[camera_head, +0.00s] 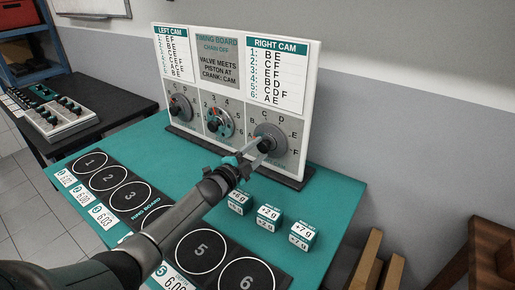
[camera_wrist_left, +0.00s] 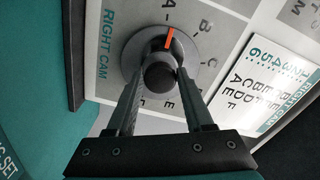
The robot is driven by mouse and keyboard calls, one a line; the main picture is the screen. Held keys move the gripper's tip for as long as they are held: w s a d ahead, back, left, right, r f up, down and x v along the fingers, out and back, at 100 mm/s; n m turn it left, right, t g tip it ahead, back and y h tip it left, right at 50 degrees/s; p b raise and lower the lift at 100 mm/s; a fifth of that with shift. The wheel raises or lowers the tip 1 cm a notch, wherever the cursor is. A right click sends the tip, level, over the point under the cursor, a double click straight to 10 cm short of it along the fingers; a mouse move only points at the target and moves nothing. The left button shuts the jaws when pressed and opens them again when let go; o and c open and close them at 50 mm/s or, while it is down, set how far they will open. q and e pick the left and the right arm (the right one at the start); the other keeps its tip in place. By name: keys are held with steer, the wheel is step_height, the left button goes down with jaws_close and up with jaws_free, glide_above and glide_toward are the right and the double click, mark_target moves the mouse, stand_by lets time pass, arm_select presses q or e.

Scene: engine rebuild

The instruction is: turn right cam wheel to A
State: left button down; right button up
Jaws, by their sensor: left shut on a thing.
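The right cam wheel (camera_head: 281,134) is a grey disc at the lower right of the white timing board, ringed by letters A to F. It also shows in the left wrist view (camera_wrist_left: 195,53), with a dark centre knob (camera_wrist_left: 159,76) and an orange mark (camera_wrist_left: 169,38). In that view the mark points up, roughly toward the letter A (camera_wrist_left: 170,4). My left gripper (camera_head: 262,148) reaches the wheel from the front. Its two fingers (camera_wrist_left: 156,92) close on the knob from either side. Exact alignment of mark and letter is hard to judge. My right gripper is not in view.
The timing board (camera_head: 243,90) stands upright on the teal table (camera_head: 335,190), with two other dials (camera_head: 180,107) to the left. Small weight boxes (camera_head: 269,217) stand in front. The ring board (camera_head: 150,215) lies at the left front.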

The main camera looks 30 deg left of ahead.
arm_select(q)
steer(key=shift+n, duration=0.6)
steer(key=shift+c, duration=1.4)
jaws_free()
steer(key=shift+s, duration=0.15)
steer(key=s+a+p, duration=0.2)
steer(key=s, duration=1.3)
steer(key=shift+p, duration=0.35)
steer(key=shift+w, duration=0.1)
